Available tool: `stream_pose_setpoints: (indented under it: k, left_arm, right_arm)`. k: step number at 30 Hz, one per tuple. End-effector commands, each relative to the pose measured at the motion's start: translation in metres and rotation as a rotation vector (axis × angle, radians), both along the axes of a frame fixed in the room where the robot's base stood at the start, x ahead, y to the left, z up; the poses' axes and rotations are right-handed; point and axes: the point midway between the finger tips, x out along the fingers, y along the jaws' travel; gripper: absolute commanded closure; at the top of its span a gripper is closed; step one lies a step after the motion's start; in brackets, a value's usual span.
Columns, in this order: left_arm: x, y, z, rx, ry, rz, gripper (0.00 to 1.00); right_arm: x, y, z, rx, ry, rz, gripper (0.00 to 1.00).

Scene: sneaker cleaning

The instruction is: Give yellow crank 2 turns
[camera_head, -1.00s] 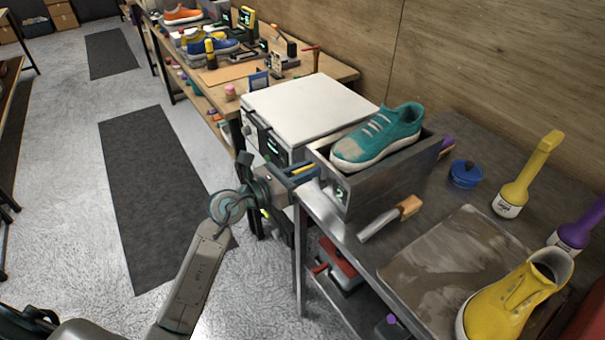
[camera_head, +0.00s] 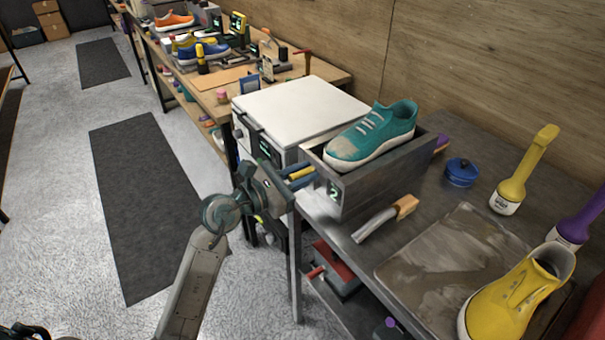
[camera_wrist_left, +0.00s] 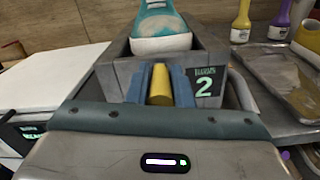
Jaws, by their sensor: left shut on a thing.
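The yellow crank (camera_wrist_left: 160,84) shows as a short yellow bar on the front of a grey box (camera_head: 385,183). It is partly hidden by my fingers in the head view. My left gripper (camera_wrist_left: 160,88) is shut on it, with one blue-grey finger on each side of the bar. In the head view the left gripper (camera_head: 301,176) meets the box's left end. A green digit 2 glows on a small display (camera_wrist_left: 207,84) on the box, just right of the crank. A teal sneaker (camera_head: 372,137) with a soiled toe sits on the box.
A white-topped machine (camera_head: 300,107) stands left of the box. Open floor lies left.

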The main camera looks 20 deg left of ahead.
Motion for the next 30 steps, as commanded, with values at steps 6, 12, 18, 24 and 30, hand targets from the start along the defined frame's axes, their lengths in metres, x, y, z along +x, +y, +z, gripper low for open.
stream_pose_setpoints:
  k: [6,12,18,24,30]
  left_arm:
    - [0.0,0.0,-0.001,0.0,0.004,0.0,0.66]
    - [0.0,0.0,-0.001,0.0,0.003,-0.001,0.59]
    - [-0.002,0.002,-0.001,0.0,0.002,0.0,0.59]
    - [-0.018,0.015,-0.004,0.005,0.002,0.001,0.59]
    - [-0.042,0.033,-0.004,0.007,0.002,-0.001,0.59]
  right_arm:
    - [0.0,0.0,0.0,0.0,-0.002,0.0,0.64]
    - [0.0,0.0,0.0,0.0,-0.002,0.0,0.64]
    - [0.0,0.0,-0.001,0.0,-0.002,0.0,0.64]
    - [0.001,0.0,-0.007,0.0,0.0,0.0,0.64]
    - [0.004,0.002,-0.013,0.002,-0.004,0.0,0.64]
